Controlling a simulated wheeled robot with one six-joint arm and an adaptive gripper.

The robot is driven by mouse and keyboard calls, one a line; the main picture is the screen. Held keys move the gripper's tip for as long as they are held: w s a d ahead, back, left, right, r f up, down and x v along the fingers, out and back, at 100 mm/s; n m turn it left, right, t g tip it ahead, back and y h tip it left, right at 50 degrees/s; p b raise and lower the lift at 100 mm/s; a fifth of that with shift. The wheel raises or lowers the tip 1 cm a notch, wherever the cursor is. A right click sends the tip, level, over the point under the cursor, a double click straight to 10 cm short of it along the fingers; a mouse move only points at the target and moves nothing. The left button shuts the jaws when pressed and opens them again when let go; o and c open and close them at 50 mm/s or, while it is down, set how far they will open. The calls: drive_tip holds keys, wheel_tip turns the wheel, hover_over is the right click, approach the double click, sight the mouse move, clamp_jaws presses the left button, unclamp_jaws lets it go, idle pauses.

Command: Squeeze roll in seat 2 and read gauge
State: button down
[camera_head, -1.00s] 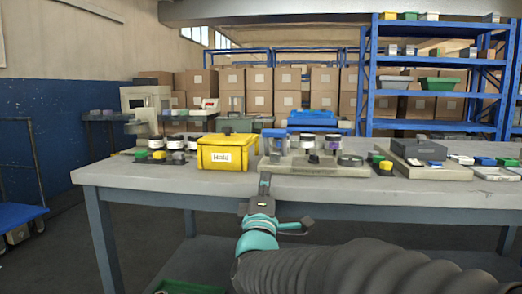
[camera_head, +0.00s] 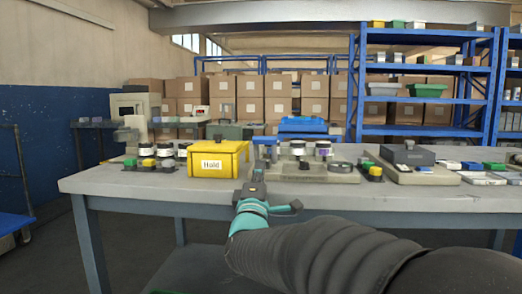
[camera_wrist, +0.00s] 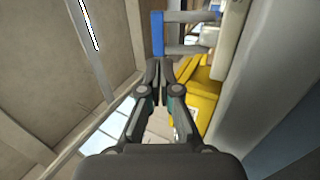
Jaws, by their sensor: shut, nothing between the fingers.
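My gripper (camera_head: 257,172) is shut and empty at the front edge of the table, in front of the gap between the yellow box and the grey fixture. Its closed fingertips (camera_wrist: 159,66) show in the wrist view. The grey fixture (camera_head: 285,176) carries white and dark roll-like cylinders (camera_head: 297,148), one with a purple band (camera_head: 323,150), and a dark ring (camera_head: 340,167) at its right end. My gripper touches none of them. I cannot tell which is seat 2, and no gauge reading is legible.
A yellow box marked "Hold" (camera_head: 219,158) stands left of the fixture and also shows in the wrist view (camera_wrist: 198,95). More rolls (camera_head: 147,150) stand left of it. A dark grey box (camera_head: 407,155) and small trays lie right. The table's front strip (camera_head: 120,182) is clear.

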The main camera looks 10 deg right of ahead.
sight(263, 142)
drive_tip(key=x, duration=0.7)
drive_tip(key=shift+w+d+r, duration=0.1)
drive_tip(key=shift+w+r, duration=0.1)
drive_tip(key=shift+w, duration=0.15)
drive_tip(key=shift+r+p, duration=0.15)
drive_tip(key=shift+p, duration=0.25)
